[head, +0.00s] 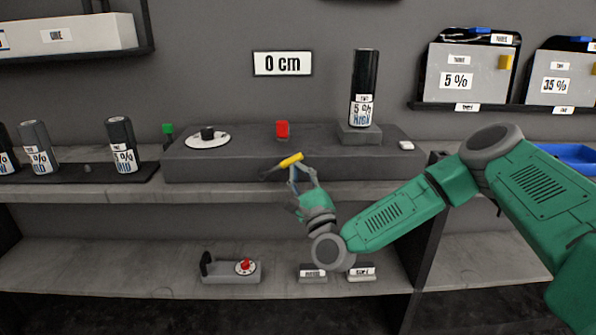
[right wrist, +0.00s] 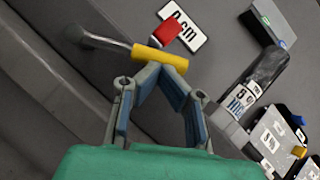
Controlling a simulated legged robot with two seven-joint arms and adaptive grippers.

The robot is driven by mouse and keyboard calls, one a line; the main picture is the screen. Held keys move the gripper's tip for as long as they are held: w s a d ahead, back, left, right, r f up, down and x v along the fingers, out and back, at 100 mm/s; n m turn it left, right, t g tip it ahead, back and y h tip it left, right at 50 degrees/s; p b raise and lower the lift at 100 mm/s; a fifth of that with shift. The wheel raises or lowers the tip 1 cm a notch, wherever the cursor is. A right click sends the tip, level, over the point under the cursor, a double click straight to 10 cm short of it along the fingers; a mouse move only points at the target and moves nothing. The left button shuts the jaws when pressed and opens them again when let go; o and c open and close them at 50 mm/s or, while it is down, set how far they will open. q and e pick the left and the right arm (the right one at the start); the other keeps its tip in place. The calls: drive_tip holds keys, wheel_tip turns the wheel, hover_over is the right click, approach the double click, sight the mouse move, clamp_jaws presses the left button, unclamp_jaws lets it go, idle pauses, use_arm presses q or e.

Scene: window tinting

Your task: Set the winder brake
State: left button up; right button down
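A yellow handle (head: 291,160) sits on a metal arm at the front edge of the grey bench unit (head: 235,165). In the right wrist view, the yellow handle (right wrist: 160,61) joins the metal arm (right wrist: 105,42) at its left end. A red block (head: 282,129) stands on the unit behind it. My right gripper (head: 299,171) is at the yellow handle. In the right wrist view its fingers (right wrist: 162,74) converge at the handle's middle, but whether they close on it cannot be told. My left gripper is not in view. Nothing in view is labelled as a brake.
A sign reading 0 cm (head: 282,63) hangs above. A black film roll (head: 364,88) stands on the unit's right, and a white disc (head: 208,140) lies on its left. More rolls (head: 122,144) stand at left. A device with a red knob (head: 245,266) sits on the lower shelf.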

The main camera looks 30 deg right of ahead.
use_arm(q)
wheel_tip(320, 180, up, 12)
drive_tip(key=p, duration=1.1)
drive_tip(key=shift+p, duration=0.35)
use_arm(e)
drive_tip(key=w+a+r+n+g+y, duration=0.3)
drive_tip(key=a+r+n+g+y, duration=0.1)
drive_tip(key=n, duration=0.8)
drive_tip(key=shift+a+r+g+y, duration=0.3)
drive_tip(key=shift+r+y, duration=0.2)
drive_tip(key=shift+r, duration=0.6)
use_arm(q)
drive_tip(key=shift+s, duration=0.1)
use_arm(e)
drive_tip(key=shift+s+f, duration=0.1)
drive_tip(key=shift+f, duration=0.1)
